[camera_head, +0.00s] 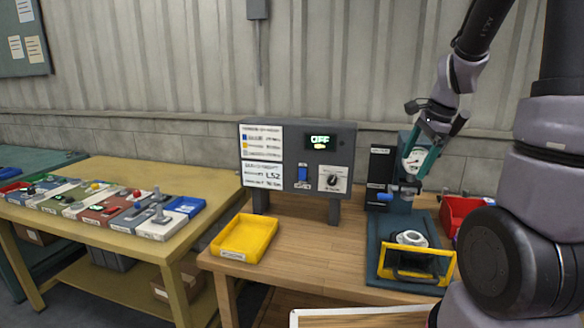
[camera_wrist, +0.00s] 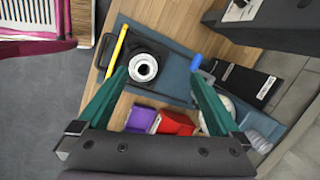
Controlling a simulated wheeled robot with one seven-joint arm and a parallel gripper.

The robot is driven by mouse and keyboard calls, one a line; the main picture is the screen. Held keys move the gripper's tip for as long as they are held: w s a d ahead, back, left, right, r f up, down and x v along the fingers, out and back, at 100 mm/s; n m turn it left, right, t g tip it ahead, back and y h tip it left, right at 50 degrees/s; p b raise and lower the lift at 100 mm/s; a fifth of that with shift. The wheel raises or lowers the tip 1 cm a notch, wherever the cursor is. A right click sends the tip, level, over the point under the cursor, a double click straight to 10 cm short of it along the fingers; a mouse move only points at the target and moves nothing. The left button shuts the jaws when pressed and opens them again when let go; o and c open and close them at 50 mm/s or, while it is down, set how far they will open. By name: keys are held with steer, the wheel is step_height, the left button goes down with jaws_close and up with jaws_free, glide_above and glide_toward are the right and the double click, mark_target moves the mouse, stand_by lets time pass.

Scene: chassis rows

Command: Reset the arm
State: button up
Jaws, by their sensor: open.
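My arm reaches in from the right in the head view, bent and raised over the right end of the wooden bench (camera_head: 295,258). My gripper (camera_head: 416,158) has teal fingers and hangs in front of the gauge stand (camera_head: 380,165), pointing down. In the wrist view, the fingers of my gripper (camera_wrist: 158,72) are spread wide with nothing between their tips. A white ring-shaped part (camera_wrist: 143,67) on a dark round seat shows below and between them. Whether a finger touches the gauge stand cannot be told.
A control box (camera_head: 297,155) reading OFF stands at the back. A yellow tray (camera_head: 245,238) sits at the bench's left. A yellow-edged frame (camera_head: 417,265) stands on the teal base plate (camera_head: 375,250). A red bin (camera_head: 456,212) is at right. Another table (camera_head: 95,255) holds several modules.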

steer(key=s+a+r+n+t, duration=0.2)
steer(key=s+a+r+n, duration=0.2)
steer(key=s+r+n, duration=0.2)
steer(key=s+a+r+n+t, duration=0.2)
steer(key=s+a+r+n, duration=0.2)
steer(key=s+r+n, duration=0.3)
steer(key=s+r, duration=0.2)
steer(key=s, duration=0.1)
steer(key=shift+s+r, duration=0.15)
steer(key=shift+r, duration=0.1)
